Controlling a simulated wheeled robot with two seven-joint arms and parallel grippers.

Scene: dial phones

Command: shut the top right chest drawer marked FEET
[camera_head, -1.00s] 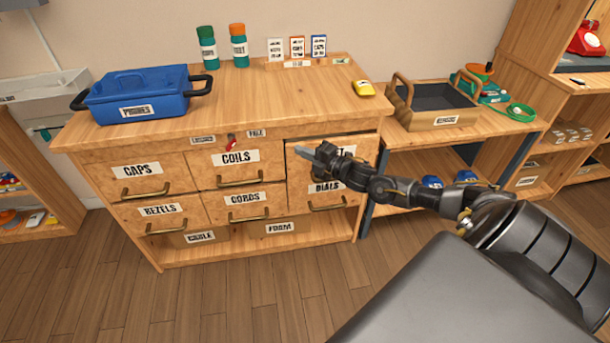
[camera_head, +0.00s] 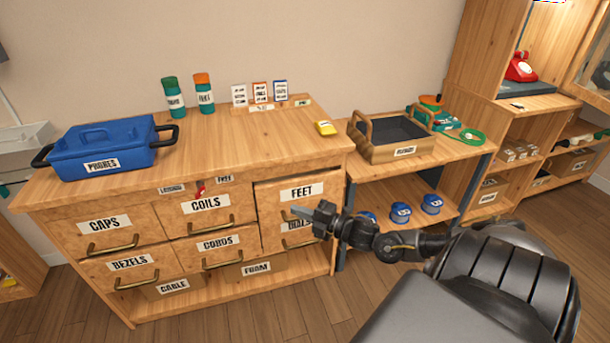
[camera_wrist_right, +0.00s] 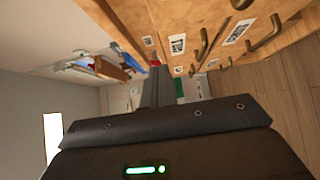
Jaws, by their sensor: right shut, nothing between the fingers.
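The top right drawer marked FEET (camera_head: 277,190) is in the wooden chest (camera_head: 237,148). Its front seems to stand slightly proud of the COILS drawer (camera_head: 190,228) beside it, with a dark gap along its top and left edges. In the right wrist view the shut fingers (camera_wrist_right: 155,85) point along the chest's fronts. My left gripper is not in view.
Floor is free in front of the chest.

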